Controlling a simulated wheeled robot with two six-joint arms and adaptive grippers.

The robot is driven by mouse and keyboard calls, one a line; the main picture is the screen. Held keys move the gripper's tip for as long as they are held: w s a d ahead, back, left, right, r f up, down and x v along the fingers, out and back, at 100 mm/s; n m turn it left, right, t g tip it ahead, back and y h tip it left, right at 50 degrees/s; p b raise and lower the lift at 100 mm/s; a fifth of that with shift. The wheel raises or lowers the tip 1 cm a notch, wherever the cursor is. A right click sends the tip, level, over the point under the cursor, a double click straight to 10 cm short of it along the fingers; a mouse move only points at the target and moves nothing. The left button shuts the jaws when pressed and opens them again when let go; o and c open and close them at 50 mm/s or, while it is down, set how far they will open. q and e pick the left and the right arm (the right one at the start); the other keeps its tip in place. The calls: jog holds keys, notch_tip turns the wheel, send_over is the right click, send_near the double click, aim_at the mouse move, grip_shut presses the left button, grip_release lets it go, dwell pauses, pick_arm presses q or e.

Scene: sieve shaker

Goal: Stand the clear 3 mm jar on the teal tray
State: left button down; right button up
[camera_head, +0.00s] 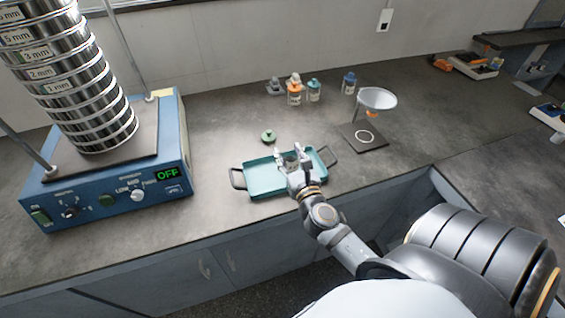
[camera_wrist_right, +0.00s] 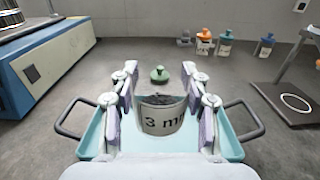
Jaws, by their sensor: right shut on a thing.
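The clear jar marked 3 mm (camera_wrist_right: 161,120) is between the fingers of my right gripper (camera_wrist_right: 160,98), which is shut on it. The jar is upright and open at the top, with grey grains inside. In the head view the jar (camera_head: 290,161) is over the middle of the teal tray (camera_head: 262,180), partly hidden by my fingers. I cannot tell whether its base touches the tray. The tray, with dark handles at both ends, lies near the bench's front edge. My left gripper is not in view.
A green knobbed lid (camera_head: 268,137) lies on the bench behind the tray. A blue sieve shaker (camera_head: 110,195) with stacked sieves stands at left. Orange (camera_head: 295,95), teal (camera_head: 314,91) and blue-capped (camera_head: 349,83) jars stand behind.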

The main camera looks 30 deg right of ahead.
jog(key=w+f+b, duration=0.1)
jog(key=w+f, duration=0.1)
jog(key=w+d+f+b, duration=0.1)
jog(key=w+f, duration=0.1)
jog(key=f, duration=0.1)
jog(key=shift+w+d, duration=0.15)
jog(key=shift+d, duration=0.05)
jog(key=shift+w+d+f, duration=0.1)
jog(key=shift+w+f, duration=0.15)
jog(key=shift+w+d+f+b, duration=0.1)
jog(key=shift+w+f+b, duration=0.1)
jog(key=shift+f+b, duration=0.65)
jog(key=shift+w+f+b, duration=0.15)
jog(key=shift+f+b, duration=0.3)
jog(key=shift+f, duration=0.65)
jog(key=shift+f, duration=0.15)
jog(key=o, duration=1.2)
